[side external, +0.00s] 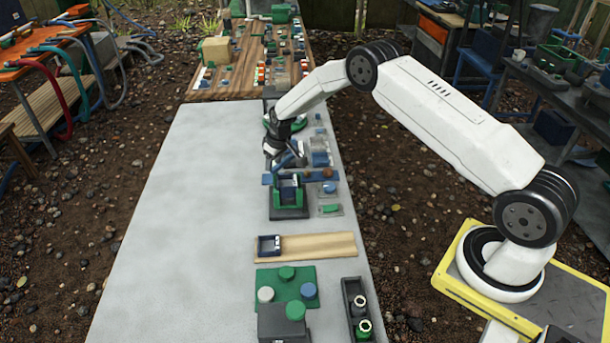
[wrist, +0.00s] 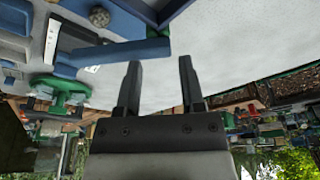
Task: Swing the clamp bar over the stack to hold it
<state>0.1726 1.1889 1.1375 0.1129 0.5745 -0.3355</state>
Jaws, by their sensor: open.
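A dark stand with a green and blue stack (side external: 288,190) sits on the grey table, below my gripper in the side view. A blue bar (side external: 325,175), which looks like the clamp bar, lies level across the top of the stand. My gripper (side external: 280,160) is above and just behind the stand, and its fingertips are hard to make out there. In the wrist view my gripper (wrist: 160,75) has two dark fingers spread apart with nothing between them. The stack is not clearly seen in the wrist view.
Small blocks and trays line the table's right side behind the stand. In front are a wooden strip (side external: 330,246) with a dark blue box, a green plate (side external: 270,277) with round pegs, and a black tray (side external: 348,312). The table's left side (side external: 180,220) is bare.

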